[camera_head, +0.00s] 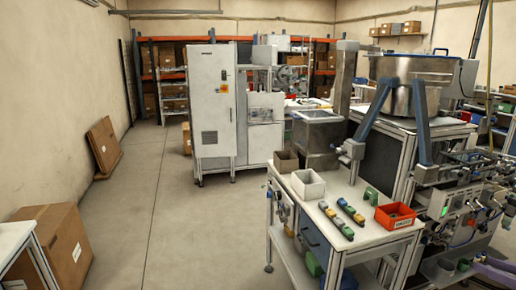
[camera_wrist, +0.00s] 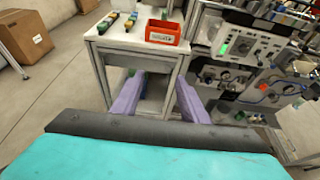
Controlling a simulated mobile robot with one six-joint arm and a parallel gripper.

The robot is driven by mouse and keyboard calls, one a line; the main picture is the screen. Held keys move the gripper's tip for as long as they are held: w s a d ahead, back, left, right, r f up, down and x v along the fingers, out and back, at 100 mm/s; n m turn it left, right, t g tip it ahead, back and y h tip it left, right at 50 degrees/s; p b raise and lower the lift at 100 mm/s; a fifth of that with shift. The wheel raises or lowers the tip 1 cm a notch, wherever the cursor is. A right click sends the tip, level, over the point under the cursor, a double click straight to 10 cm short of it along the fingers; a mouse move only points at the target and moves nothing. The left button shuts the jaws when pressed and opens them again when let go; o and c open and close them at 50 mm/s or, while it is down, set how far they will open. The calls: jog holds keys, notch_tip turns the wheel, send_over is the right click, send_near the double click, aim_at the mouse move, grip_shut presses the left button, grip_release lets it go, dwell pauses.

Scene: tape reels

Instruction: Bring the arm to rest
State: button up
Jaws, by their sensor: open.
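My gripper (camera_wrist: 160,78) shows in the wrist view with two purple fingers spread apart. The space between them is empty, with the lower part of a white-topped workbench (camera_wrist: 112,36) behind. The fingers touch nothing that I can see. The same workbench (camera_head: 336,190) stands right of centre there. A red bin (camera_head: 395,216) sits at its right end, and it also shows in the wrist view (camera_wrist: 163,32).
Several small coloured pieces (camera_head: 340,218) lie on the bench beside a pale open box (camera_head: 308,185). A machine panel (camera_head: 460,214) crowds the right side. A white cabinet (camera_head: 212,105) stands behind. Cardboard boxes (camera_head: 62,245) stand at the left. The floor (camera_head: 165,220) between is clear.

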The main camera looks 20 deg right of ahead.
jog(key=w+a+f+n+g+y, duration=0.4)
jog(key=w+a+f+n, duration=0.2)
jog(key=w+a+f, duration=1.05)
jog(key=w+a+f+n+g+y, duration=0.25)
jog(key=a+f+n+g, duration=0.4)
jog(key=a+f, duration=1)
jog(key=s+a+f+n+g+h, duration=0.1)
jog(key=s+a+f+n+g, duration=0.15)
jog(key=a+f+n, duration=0.4)
jog(key=s+a+f+n+g, duration=0.2)
jog(key=s+a+f+n, duration=0.15)
jog(key=a+f, duration=0.6)
jog(key=s+a+f+n+g+h, duration=0.2)
jog(key=s+a+f+n, duration=0.1)
jog(key=s+a+n, duration=0.3)
jog(key=s+a+f+n+g+h, duration=0.2)
jog(key=s+a+f+n+h, duration=0.1)
jog(key=s+a+n, duration=0.3)
jog(key=shift+s+a+f+n+g+h, duration=0.15)
jog(key=shift+s+a+n+g+h, duration=0.2)
jog(key=shift+s+n, duration=0.7)
jog(key=shift+o, duration=0.3)
jog(key=shift+s, duration=0.15)
